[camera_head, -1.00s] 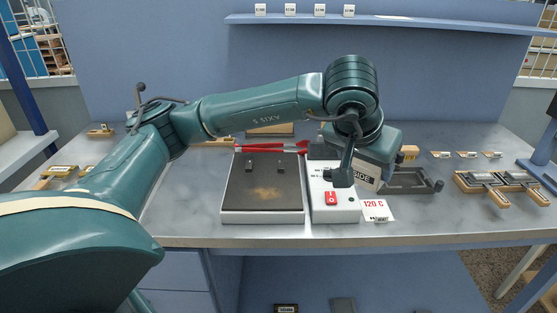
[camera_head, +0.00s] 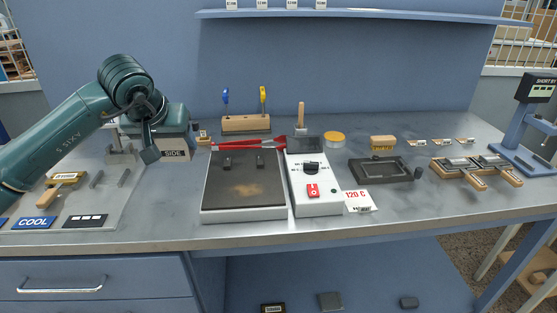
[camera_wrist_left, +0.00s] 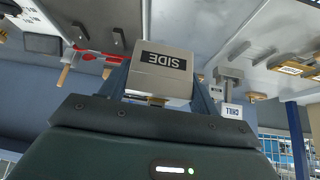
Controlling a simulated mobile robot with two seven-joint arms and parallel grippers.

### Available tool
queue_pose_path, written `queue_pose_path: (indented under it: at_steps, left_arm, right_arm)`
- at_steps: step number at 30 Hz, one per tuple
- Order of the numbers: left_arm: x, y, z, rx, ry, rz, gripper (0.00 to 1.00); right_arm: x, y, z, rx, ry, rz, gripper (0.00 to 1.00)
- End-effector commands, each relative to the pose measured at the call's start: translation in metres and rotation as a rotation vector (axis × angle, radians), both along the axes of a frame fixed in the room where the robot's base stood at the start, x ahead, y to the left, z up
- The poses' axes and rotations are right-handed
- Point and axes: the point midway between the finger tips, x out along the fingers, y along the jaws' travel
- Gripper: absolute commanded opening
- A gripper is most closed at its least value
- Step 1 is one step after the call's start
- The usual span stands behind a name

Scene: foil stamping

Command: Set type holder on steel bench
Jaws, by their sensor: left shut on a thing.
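My left gripper (camera_head: 162,135) is at the left back of the grey steel-looking bench (camera_head: 410,220). It is shut on a pale grey block with a dark SIDE label (camera_head: 176,152). In the left wrist view the block (camera_wrist_left: 160,70) sits between the two fingers, with a small brown part at its near end. I cannot tell whether this block is the type holder, or whether it touches the bench. A brass-faced tool with a wooden handle (camera_head: 63,180) lies at the far left. My right gripper is not in view.
A hot plate (camera_head: 243,190) with a white control box (camera_head: 315,190) stands mid-bench. Behind it is a wooden tool block (camera_head: 246,124). A dark tray (camera_head: 383,170) and a wooden-handled rack (camera_head: 475,167) are to the right. A COOL sign (camera_head: 35,223) lies at front left.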

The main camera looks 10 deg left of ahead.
Motion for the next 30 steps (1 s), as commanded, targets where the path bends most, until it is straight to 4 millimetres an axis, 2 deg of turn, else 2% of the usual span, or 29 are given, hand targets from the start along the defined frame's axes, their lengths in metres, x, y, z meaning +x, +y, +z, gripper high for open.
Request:
queue_pose_path:
  at_steps: [1, 3, 9, 16, 24, 30]
  left_arm:
    - [0.006, 0.016, -0.008, -0.002, 0.003, 0.025, 0.26]
    - [0.011, 0.034, -0.014, 0.001, 0.007, 0.048, 0.26]
    - [0.018, 0.061, -0.023, 0.009, 0.015, 0.082, 0.26]
    - [0.018, 0.065, -0.03, 0.011, 0.018, 0.086, 0.26]
    - [0.017, 0.064, -0.076, 0.011, 0.02, 0.086, 0.26]
    - [0.018, 0.064, -0.094, 0.01, 0.018, 0.085, 0.26]
  right_arm:
    - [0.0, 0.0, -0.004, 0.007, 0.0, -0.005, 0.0]
    - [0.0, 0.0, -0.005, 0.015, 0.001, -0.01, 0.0]
    - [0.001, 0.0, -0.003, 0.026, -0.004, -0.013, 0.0]
    - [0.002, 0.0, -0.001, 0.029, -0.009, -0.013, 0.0]
    - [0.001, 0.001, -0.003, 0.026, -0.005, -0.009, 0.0]
    - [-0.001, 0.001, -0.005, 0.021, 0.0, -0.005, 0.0]
